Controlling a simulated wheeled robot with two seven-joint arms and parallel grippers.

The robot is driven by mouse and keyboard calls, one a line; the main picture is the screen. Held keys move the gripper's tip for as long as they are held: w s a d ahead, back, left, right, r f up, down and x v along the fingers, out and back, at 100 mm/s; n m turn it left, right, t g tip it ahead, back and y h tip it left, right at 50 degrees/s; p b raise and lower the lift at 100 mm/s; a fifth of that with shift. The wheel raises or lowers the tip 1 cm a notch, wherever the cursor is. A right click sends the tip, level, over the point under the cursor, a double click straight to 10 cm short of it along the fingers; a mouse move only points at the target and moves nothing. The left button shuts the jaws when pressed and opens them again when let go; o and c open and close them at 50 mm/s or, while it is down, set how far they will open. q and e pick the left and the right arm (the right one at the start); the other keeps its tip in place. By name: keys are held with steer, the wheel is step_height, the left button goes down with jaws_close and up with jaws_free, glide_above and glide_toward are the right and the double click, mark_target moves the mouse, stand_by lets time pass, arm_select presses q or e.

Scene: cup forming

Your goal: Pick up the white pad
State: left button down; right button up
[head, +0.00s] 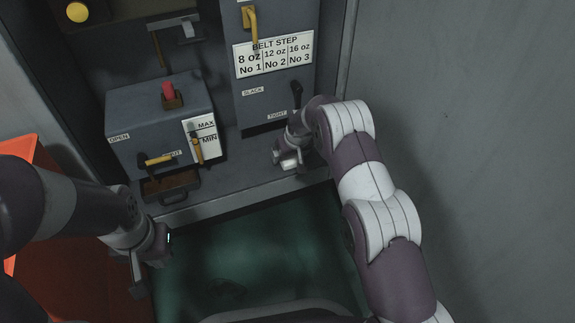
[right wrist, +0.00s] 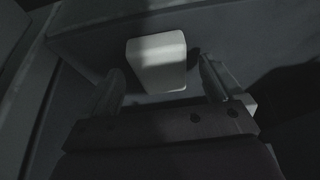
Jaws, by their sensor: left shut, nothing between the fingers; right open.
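The white pad is a small pale block (right wrist: 157,62) in the right wrist view, lying between and just beyond the fingertips of my right gripper (right wrist: 160,82). The gripper is open around it, and I cannot tell whether a finger touches it. In the head view the white pad (head: 290,160) shows at the front ledge of the machine, below my right gripper (head: 292,150), partly hidden by it. My left gripper (head: 148,262) is shut and empty at the lower left, well away from the pad.
A grey machine box (head: 150,130) with a red knob and yellow levers stands at the left. A belt step panel (head: 273,55) and a black lever (head: 296,92) are behind my right gripper. An orange-red surface (head: 80,265) lies at the lower left. A grey wall (head: 480,120) closes the right side.

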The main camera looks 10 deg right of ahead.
mark_target(288, 158)
steer(key=shift+w+f, duration=0.2)
steer(key=shift+f, duration=0.45)
arm_select(q)
steer(key=shift+f, duration=0.4)
arm_select(e)
steer(key=shift+r, duration=0.2)
steer(key=c, duration=1.1)
